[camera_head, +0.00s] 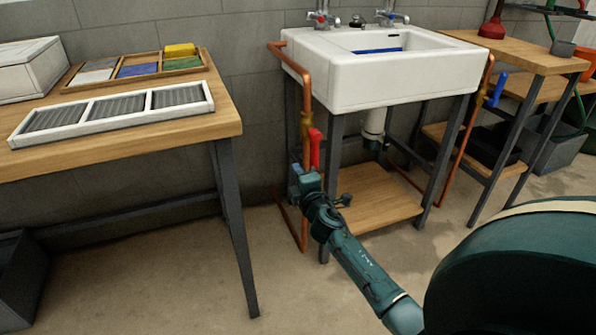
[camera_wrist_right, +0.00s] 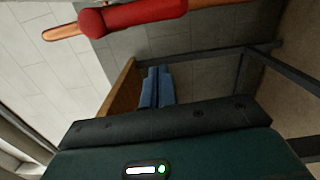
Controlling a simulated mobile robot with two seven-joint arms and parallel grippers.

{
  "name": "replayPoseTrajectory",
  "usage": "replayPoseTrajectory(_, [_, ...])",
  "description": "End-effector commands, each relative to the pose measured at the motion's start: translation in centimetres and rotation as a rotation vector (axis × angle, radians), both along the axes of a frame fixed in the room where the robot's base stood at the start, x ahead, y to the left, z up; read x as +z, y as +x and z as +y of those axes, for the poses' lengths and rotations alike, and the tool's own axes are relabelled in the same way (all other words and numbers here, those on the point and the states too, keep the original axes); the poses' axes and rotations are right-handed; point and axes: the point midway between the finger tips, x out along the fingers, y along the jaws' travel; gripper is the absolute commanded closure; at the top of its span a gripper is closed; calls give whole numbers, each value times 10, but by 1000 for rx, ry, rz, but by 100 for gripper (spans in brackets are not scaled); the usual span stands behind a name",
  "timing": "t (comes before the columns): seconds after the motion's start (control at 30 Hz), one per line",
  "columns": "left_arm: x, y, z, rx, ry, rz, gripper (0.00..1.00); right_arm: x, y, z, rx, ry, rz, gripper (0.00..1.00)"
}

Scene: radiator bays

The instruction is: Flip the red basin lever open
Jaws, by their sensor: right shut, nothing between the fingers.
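The red basin lever (camera_head: 315,150) is beside the copper pipe left of the white basin (camera_head: 400,75). It lies roughly upright, close along the pipe, near a brass valve body (camera_head: 305,125). My right gripper (camera_head: 306,174) is just below the lever's lower end, with its fingers shut and empty. In the right wrist view the red lever (camera_wrist_right: 145,15) crosses the top of the picture, apart from the blue fingertips (camera_wrist_right: 157,86). In the head view I cannot tell whether gripper and lever touch. My left gripper is not in view.
A wooden table (camera_head: 200,125) with a white three-section tray (camera_head: 110,115) stands at left. A wooden shelf (camera_head: 375,200) and dark frame legs are under the basin. A second copper pipe with a blue lever (camera_head: 498,88) is at the basin's right. Open floor lies in front.

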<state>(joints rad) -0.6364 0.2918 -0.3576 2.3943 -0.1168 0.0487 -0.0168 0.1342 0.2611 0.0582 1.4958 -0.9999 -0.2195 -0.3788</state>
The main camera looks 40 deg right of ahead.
Motion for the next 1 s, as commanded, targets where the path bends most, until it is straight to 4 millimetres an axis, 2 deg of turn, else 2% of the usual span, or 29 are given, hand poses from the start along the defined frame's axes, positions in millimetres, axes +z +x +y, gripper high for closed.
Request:
replayPoseTrajectory(0.03, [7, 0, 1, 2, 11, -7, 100, 0, -17, 4, 0, 2, 9, 100])
replayPoseTrajectory(0.2, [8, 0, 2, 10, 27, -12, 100, -1, -53, 15, 0, 3, 6, 100])
replayPoseTrajectory(0.4, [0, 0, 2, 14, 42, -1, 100, -1, -80, 23, -1, 3, 5, 100])
replayPoseTrajectory(0.57, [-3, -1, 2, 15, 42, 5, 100, -1, -87, 25, -1, 0, 5, 100])
replayPoseTrajectory(1.0, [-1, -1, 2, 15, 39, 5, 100, -1, -87, 25, -1, 0, 4, 100])
